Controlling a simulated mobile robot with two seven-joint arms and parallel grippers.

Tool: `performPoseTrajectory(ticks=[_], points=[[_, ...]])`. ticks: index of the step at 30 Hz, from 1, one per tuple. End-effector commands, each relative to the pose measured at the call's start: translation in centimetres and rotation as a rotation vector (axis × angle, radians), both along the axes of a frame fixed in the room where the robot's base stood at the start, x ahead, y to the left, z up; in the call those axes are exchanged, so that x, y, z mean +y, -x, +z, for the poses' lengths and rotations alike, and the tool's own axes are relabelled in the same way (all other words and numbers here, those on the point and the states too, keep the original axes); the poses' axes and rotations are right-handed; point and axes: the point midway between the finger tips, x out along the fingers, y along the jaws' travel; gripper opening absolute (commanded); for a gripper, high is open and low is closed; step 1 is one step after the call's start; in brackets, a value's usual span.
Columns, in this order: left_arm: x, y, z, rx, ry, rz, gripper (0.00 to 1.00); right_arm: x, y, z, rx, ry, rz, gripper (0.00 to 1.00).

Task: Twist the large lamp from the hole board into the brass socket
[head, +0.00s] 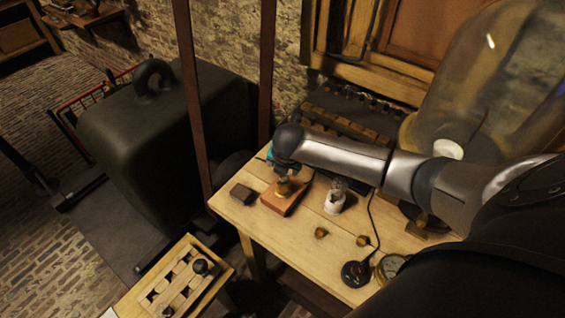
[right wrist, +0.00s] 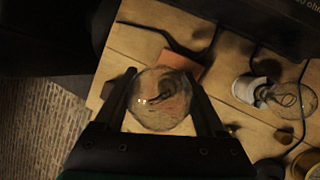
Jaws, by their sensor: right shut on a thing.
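The large clear glass lamp (right wrist: 160,100) is between the two dark fingers of my right gripper (right wrist: 160,78), which is shut on it. In the head view my right gripper (head: 285,170) is directly above the brass socket (head: 284,186) on a reddish-brown block (head: 276,204). The block also shows behind the lamp in the right wrist view (right wrist: 182,62). The lamp is at the socket, but whether its base is seated in it is hidden. The hole board (head: 219,277) is at the lower left in the head view. My left gripper is not in view.
On the wooden table (head: 290,248), a white holder (head: 334,202) with a clear bulb stands right of the block. A small dark block (head: 241,193) lies left of it. Small brass pieces (head: 321,232) and a black disc with a cable (head: 356,273) lie nearer the front.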

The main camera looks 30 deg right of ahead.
Motion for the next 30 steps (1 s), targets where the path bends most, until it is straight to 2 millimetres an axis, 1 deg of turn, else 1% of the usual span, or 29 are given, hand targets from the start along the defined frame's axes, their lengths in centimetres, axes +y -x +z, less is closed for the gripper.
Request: performPoseTrajectory(ticks=[10, 14, 23, 30], points=[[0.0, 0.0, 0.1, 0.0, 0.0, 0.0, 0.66, 0.0, 0.0, 0.0, 0.0, 0.0, -0.013, 0.06], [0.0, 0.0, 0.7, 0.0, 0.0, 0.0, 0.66, 0.0, 0.0, 0.1, 0.001, -0.001, -0.061, 0.06], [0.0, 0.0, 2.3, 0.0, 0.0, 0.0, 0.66, -0.1, 0.1, 0.2, 0.001, -0.002, -0.258, 0.06], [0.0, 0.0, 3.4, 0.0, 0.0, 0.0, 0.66, -0.3, 0.2, 0.2, 0.0, -0.001, -0.463, 0.06]])
